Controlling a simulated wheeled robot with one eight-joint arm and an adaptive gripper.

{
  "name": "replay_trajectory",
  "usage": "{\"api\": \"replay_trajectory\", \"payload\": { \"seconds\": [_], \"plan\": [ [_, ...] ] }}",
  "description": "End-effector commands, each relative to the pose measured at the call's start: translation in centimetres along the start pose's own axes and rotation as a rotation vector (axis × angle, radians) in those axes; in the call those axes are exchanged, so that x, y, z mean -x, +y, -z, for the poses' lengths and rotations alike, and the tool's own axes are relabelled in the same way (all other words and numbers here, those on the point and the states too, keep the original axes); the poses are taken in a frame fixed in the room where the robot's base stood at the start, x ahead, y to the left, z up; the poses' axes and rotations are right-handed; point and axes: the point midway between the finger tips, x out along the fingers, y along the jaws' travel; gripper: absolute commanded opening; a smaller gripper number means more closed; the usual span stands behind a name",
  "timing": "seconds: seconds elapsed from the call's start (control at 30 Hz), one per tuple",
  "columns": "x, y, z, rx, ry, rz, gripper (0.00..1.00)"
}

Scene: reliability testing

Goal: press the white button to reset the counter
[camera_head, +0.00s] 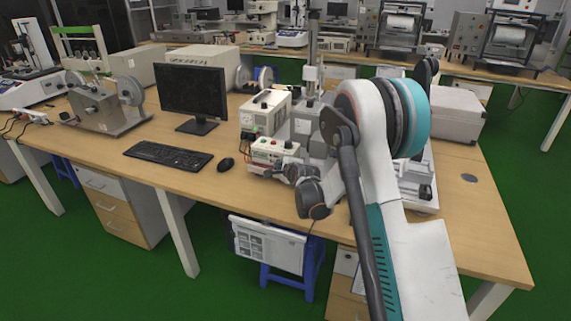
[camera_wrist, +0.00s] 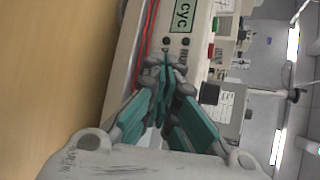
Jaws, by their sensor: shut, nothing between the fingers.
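The counter is a pale box (camera_head: 274,152) near the table's front edge in the head view, partly hidden by my arm. I cannot make out a white button; the fingers hide part of the panel.
A larger beige unit (camera_head: 266,110) stands behind the counter. A monitor (camera_head: 193,93), keyboard (camera_head: 168,156) and mouse (camera_head: 226,164) are to the left. A black knob (camera_wrist: 210,93) is close to the fingers in the wrist view. The tabletop (camera_head: 243,191) before the mouse is clear.

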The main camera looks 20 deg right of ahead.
Motion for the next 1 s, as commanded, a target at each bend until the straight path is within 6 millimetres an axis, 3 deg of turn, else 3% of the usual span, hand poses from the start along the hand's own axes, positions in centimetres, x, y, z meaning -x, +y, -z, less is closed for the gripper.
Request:
{"api": "replay_trajectory", "payload": {
  "seconds": [0.67, 1.0],
  "plan": [
    [1.1, 0.8, -0.9, 0.0, 0.0, 0.0, 0.0],
    [3.2, 2.4, -2.4, 0.002, -0.001, 0.0, 0.0]
  ]
}}
